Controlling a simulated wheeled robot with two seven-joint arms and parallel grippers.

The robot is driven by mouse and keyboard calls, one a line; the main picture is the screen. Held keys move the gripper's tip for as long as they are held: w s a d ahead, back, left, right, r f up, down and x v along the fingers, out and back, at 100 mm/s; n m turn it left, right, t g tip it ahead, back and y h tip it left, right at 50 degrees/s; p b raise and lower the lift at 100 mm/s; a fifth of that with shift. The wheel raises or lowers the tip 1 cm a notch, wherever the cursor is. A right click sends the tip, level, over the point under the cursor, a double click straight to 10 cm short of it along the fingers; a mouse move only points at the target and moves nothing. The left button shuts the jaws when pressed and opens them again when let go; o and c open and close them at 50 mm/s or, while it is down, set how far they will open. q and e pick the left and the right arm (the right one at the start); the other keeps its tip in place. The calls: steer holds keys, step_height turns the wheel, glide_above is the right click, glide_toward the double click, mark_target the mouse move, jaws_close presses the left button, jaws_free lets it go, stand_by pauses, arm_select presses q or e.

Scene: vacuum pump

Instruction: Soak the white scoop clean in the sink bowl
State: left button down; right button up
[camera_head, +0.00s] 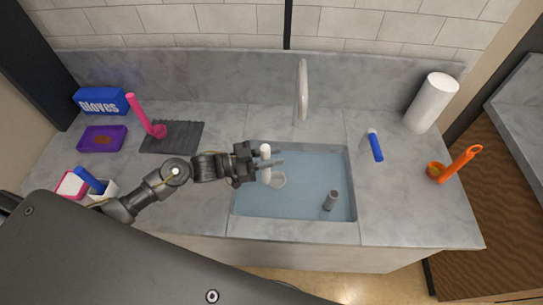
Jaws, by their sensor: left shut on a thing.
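The white scoop (266,151) is in the grip of my left gripper (267,163), over the left part of the sink bowl (295,216). Its handle stands nearly upright between the fingers, and its pale head (278,181) shows lower down, at the bluish water. I cannot tell how deep the head sits in the water. The left gripper is shut on the handle. My right gripper is not in view.
A grey cylinder (331,200) stands in the sink. The tap (303,90) rises behind it.

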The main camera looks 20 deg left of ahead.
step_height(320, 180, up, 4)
steer(key=p, duration=0.3)
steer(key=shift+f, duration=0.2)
